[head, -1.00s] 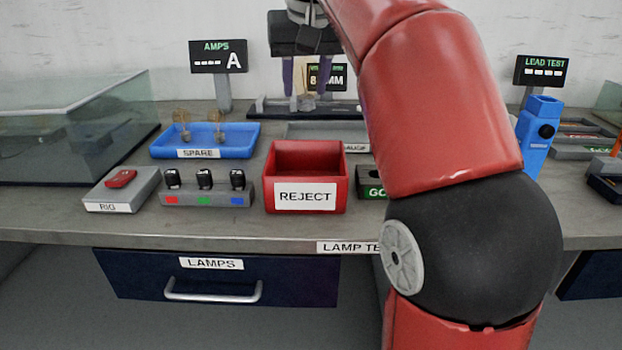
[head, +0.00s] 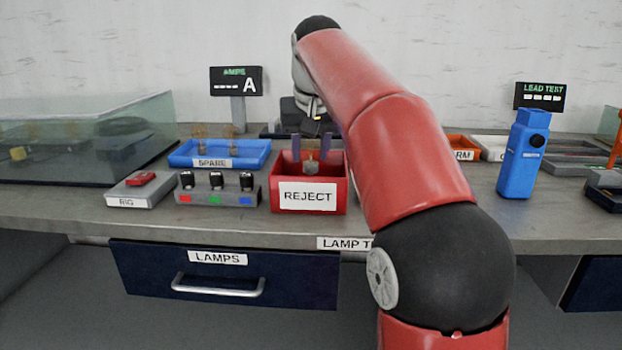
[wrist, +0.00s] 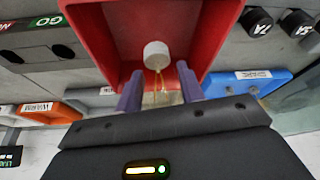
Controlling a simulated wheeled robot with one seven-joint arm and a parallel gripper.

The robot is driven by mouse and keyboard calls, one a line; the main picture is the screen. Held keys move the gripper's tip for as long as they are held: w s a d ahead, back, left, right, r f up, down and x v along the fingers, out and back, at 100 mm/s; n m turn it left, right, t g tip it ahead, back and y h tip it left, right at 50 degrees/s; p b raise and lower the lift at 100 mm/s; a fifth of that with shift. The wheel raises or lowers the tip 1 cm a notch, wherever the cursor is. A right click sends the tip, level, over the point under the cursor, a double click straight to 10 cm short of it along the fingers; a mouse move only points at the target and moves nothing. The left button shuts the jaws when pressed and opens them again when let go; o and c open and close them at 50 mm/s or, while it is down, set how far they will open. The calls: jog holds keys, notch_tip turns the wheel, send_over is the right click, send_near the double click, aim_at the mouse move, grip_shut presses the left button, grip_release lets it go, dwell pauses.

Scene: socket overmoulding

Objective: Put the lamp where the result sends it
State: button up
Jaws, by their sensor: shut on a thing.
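My gripper (head: 311,146) is shut on a small lamp (head: 311,167) with a pale grey base and amber wire-like part. In the wrist view the lamp (wrist: 156,55) hangs base-first between the two purple fingers (wrist: 158,90). The lamp is over the red REJECT bin (head: 334,203), with the bin's walls (wrist: 102,45) around it in the wrist view. The lamp's base shows below the bin's back rim in the head view; I cannot tell whether it touches the floor. The AMPS display (head: 236,81) shows dashes and A.
The GO block (wrist: 30,40) and orange WARM tray (wrist: 50,108) are beside the bin. A blue tester (head: 518,165) stands right; a glass case (head: 75,150) stands left.

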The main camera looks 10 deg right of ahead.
aim_at(311, 165)
jog(key=shift+f+b, duration=2.1)
jog(key=shift+b, duration=0.05)
jog(key=shift+f, duration=0.2)
jog(key=o, duration=0.9)
jog(key=shift+o, duration=0.2)
jog(key=shift+r, duration=0.1)
jog(key=shift+s+r, duration=0.15)
jog(key=shift+r, duration=0.4)
jog(key=p+v, duration=0.4)
jog(key=v, duration=0.6)
jog(key=shift+r+p, duration=0.3)
jog(key=shift+s+r, duration=0.2)
jog(key=shift+r, duration=0.05)
